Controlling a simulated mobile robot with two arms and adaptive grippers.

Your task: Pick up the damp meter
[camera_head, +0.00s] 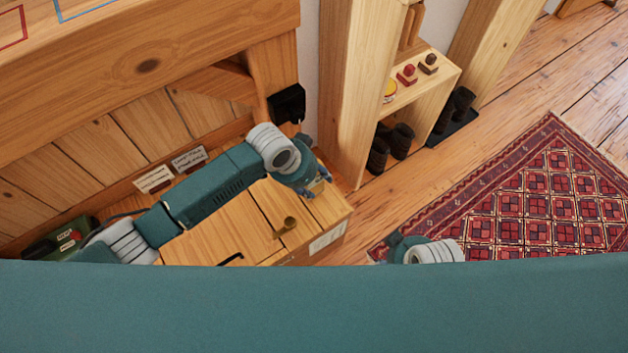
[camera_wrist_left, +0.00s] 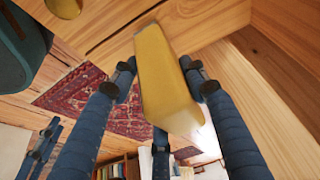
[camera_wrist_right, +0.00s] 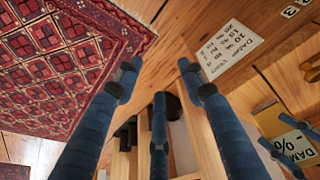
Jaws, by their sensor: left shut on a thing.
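The damp meter (camera_wrist_left: 160,80) is a yellow block filling the middle of the left wrist view. My left gripper (camera_wrist_left: 162,88) is shut on it, with fingers against both sides. In the right wrist view, part of the yellow meter (camera_wrist_right: 271,122) shows at the right, beside a label reading "DAMP %" and blue fingers. In the head view my left gripper (camera_head: 316,184) is over the right end of the wooden chest, and its fingers mostly hide the meter. My right gripper (camera_wrist_right: 155,72) is open and empty. In the head view its fingers are hidden.
The wooden chest (camera_head: 222,222) bears a brass-coloured fitting (camera_head: 287,226). Small label cards (camera_head: 188,160) stand behind it. A black box (camera_head: 287,103) is on the timber post. An open shelf (camera_head: 428,88) holds small items and dark boots. A red patterned rug (camera_head: 540,200) lies on the floor.

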